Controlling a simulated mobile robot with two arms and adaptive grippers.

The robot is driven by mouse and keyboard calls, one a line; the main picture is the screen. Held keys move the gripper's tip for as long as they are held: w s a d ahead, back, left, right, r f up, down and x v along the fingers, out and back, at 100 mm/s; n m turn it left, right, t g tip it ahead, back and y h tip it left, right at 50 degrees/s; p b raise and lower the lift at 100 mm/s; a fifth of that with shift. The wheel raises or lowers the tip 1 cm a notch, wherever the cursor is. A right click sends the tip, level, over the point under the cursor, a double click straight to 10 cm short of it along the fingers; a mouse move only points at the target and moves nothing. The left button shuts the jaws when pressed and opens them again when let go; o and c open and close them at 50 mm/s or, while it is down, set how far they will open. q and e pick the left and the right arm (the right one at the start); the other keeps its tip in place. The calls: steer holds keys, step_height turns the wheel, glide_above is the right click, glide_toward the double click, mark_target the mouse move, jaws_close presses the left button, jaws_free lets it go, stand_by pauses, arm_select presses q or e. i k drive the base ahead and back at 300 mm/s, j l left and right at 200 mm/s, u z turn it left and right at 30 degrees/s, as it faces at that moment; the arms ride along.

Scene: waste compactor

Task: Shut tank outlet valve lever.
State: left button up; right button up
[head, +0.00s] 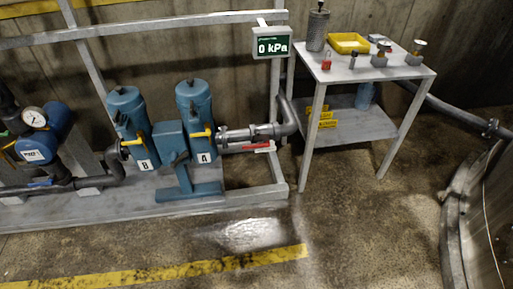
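No lever in view carries a label that I can read as tank outlet. A red lever (262,148) sits just below the grey flanged pipe (250,133), right of filter A, and lies roughly along the pipe. Yellow levers (200,133) (131,143) are at the blue filter housings marked A (195,105) and B (127,108). A blue lever (45,183) lies along the low pipe at the left. A dark pipe with a small fitting (492,126) runs to the large grey round vessel (490,215) at the right edge. Neither of my grippers is in view.
A display (272,45) reads 0 kPa. A grey table (365,68) holds a yellow tray (348,43), a canister (317,28) and small parts. A gauge (33,117) is at left. The concrete floor in front is clear, with a yellow stripe (170,272).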

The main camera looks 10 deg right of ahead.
mark_target(267, 143)
steer(key=i+j, duration=0.4)
steer(key=j, duration=0.15)
steer(key=i+j, duration=0.4)
steer(key=j, duration=0.1)
